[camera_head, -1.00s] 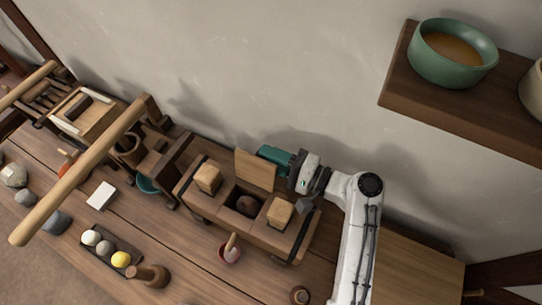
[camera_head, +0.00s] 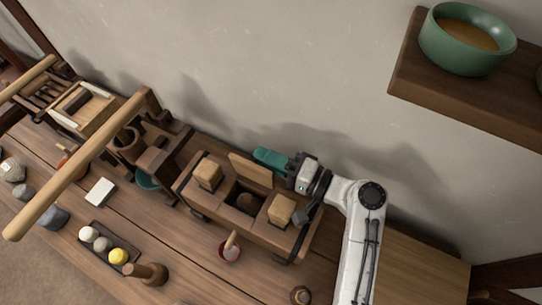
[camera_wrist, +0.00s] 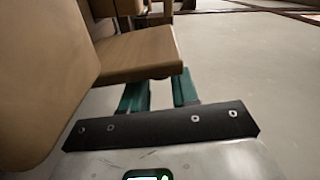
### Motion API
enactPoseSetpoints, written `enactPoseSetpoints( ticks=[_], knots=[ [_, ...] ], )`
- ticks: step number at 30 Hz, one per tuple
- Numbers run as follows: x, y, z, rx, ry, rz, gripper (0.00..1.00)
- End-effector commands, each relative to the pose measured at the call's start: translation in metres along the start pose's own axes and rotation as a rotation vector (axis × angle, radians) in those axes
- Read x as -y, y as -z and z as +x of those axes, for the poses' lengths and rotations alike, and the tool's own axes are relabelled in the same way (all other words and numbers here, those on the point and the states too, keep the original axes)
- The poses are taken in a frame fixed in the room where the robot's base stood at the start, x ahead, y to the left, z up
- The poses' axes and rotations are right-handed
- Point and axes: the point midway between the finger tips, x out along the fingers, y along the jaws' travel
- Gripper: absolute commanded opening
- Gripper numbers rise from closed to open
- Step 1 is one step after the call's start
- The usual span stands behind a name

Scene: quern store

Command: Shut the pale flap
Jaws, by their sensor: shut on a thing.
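The pale flap (camera_head: 251,169) is a flat wooden board hinged at the back of a brown wooden box (camera_head: 255,232). It stands open, tilted, above a dark square opening that holds a dark round thing (camera_head: 247,201). My gripper (camera_head: 265,157) has green fingers and is behind the flap at its upper right. In the wrist view the flap (camera_wrist: 140,52) lies across the tips of my fingers (camera_wrist: 160,88). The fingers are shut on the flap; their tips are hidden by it.
Pale wooden blocks (camera_head: 207,174) (camera_head: 281,209) stand on the box either side of the opening. A shelf with a green bowl (camera_head: 467,40) hangs at upper right. The wall is close behind my gripper.

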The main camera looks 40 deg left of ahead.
Motion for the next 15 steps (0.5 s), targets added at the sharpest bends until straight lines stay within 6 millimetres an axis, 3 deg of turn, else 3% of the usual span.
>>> enactPoseSetpoints(
  ticks=[15],
  knots=[
    [0.002, -0.021, -0.001, 0.0, -0.003, -0.241, 0.0]
  ],
)
